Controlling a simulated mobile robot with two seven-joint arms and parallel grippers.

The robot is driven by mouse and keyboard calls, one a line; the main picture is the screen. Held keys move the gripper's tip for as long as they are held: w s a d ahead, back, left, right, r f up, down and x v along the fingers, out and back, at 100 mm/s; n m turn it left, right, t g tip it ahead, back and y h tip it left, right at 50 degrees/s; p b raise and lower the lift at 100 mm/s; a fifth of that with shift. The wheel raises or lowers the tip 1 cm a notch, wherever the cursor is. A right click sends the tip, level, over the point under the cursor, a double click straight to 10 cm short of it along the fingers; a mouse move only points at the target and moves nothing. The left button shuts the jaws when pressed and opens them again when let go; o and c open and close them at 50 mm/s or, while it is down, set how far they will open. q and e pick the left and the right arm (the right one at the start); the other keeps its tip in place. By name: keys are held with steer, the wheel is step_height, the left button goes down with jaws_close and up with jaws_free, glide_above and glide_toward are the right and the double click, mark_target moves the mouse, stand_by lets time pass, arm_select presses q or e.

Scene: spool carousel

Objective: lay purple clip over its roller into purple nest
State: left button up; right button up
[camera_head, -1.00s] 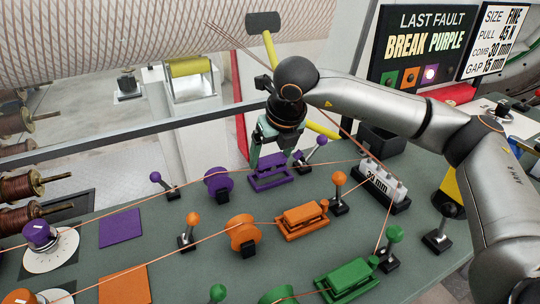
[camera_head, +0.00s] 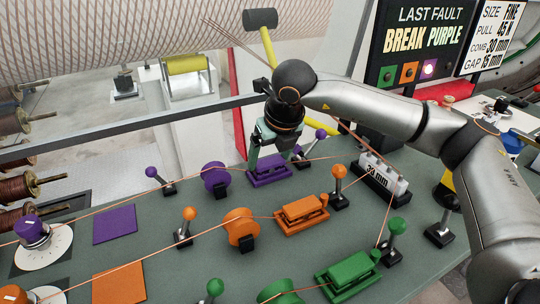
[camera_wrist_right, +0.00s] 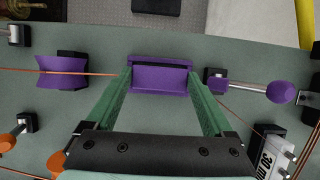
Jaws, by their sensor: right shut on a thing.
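My right gripper (camera_head: 272,162) points down at the purple nest (camera_head: 268,178), its two green fingers on either side of a purple block. In the right wrist view that block, the purple clip (camera_wrist_right: 160,77), lies between the fingers (camera_wrist_right: 160,90). Clip and nest share one colour, so I cannot tell if the clip is fully seated. The purple roller (camera_head: 215,177) stands left of the nest. It shows in the wrist view (camera_wrist_right: 62,72), with a copper wire running from it to the left finger. My left gripper is not in view.
A purple-knobbed lever (camera_head: 320,135) stands close right of the nest; another (camera_head: 152,172) is left of the roller. The orange nest (camera_head: 302,214) and green nest (camera_head: 347,278) are nearer. The comb block (camera_head: 382,177) is to the right. A purple mat (camera_head: 115,224) lies left.

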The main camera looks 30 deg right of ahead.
steer(key=shift+f, duration=0.3)
steer(key=o, duration=1)
steer(key=shift+r, duration=0.1)
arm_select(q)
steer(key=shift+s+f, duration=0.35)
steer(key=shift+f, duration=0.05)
arm_select(e)
steer(key=shift+o, duration=0.8)
steer(key=v, duration=0.4)
steer(key=shift+r, duration=0.1)
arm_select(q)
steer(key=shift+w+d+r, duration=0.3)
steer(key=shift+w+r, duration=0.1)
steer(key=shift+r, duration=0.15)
arm_select(e)
steer(key=v, duration=0.8)
steer(key=shift+s+r, duration=0.2)
steer(key=shift+f, duration=0.1)
